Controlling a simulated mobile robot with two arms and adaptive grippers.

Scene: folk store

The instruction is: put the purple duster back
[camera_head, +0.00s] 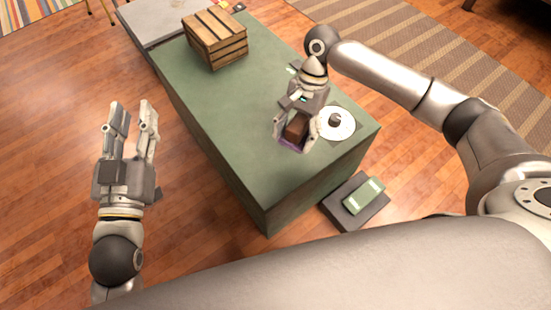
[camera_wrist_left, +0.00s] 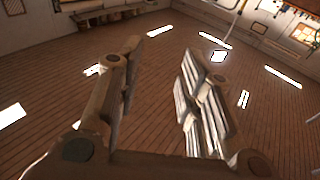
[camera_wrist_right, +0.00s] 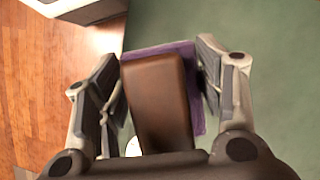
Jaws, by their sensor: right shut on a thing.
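The purple duster has a brown block-shaped back (camera_wrist_right: 158,100) and a purple underside (camera_wrist_right: 197,85). In the head view its brown back (camera_head: 296,127) shows at the near right part of the green counter (camera_head: 240,130). My right gripper (camera_head: 296,138) is shut on the duster, with one finger on each side, as the right wrist view also shows (camera_wrist_right: 155,75). I cannot tell whether the duster touches the counter top. My left gripper (camera_head: 134,108) is open and empty over the floor, left of the counter; its open fingers also show in the left wrist view (camera_wrist_left: 160,75).
A white disc with a dark knob (camera_head: 339,124) lies on the counter just right of my right gripper. A wooden crate (camera_head: 216,40) stands at the far end. A dark slab with a green item (camera_head: 362,196) is on the floor at the right. The counter's middle is clear.

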